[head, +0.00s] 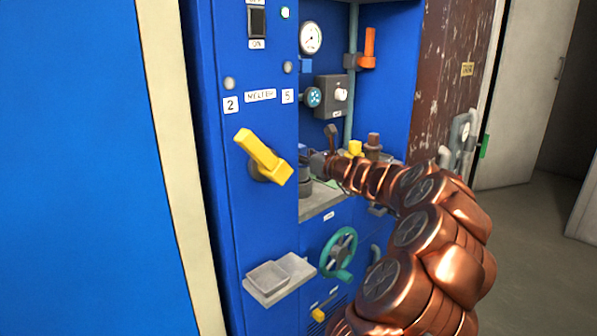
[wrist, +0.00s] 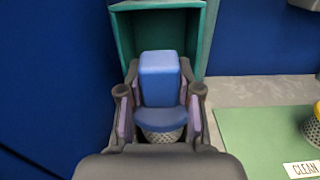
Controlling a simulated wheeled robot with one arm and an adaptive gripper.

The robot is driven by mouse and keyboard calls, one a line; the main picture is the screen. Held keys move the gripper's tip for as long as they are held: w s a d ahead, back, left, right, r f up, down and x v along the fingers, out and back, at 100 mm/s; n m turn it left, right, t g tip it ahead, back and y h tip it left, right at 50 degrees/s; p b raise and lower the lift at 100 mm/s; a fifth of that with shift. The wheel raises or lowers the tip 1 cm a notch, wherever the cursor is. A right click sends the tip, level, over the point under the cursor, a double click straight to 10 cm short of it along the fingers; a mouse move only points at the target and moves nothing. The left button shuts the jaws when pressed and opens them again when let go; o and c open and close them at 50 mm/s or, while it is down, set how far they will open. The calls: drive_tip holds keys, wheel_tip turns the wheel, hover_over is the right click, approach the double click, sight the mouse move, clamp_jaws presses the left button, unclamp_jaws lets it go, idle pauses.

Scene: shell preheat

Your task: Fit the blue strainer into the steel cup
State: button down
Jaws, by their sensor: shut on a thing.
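The blue strainer (wrist: 160,85) has a blocky blue handle, a round blue rim and a pale perforated basket below. In the wrist view my gripper (wrist: 160,108) is shut on it, one finger on each side of the handle. The basket's lower part is hidden behind my gripper. In the head view my gripper (head: 318,162) is over the counter in the blue cabinet's recess, with a bit of blue beside it. A dark grey cylinder (head: 305,186) stands below it; I cannot tell if this is the steel cup. No steel cup shows clearly in the wrist view.
A teal open-fronted box (wrist: 122,42) stands just beyond the strainer. To the right lies a green mat (wrist: 250,135) with a CLEAN label (wrist: 302,169) and a partly cut-off yellow-rimmed strainer (wrist: 312,128). A yellow lever (head: 262,155) juts from the cabinet front.

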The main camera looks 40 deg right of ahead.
sight(306, 167)
drive_tip(key=shift+f+b, duration=0.7)
drive_tip(key=shift+f, duration=1.1)
drive_tip(key=shift+f, duration=0.3)
drive_tip(key=c, duration=0.8)
unclamp_jaws()
drive_tip(key=shift+r, duration=0.1)
drive_tip(key=shift+r, duration=0.15)
drive_tip(key=shift+s+r, duration=0.15)
drive_tip(key=shift+s, duration=0.15)
drive_tip(key=s+p, duration=0.3)
drive_tip(key=s, duration=0.8)
drive_tip(key=shift+s+a, duration=0.15)
drive_tip(key=shift+s, duration=0.05)
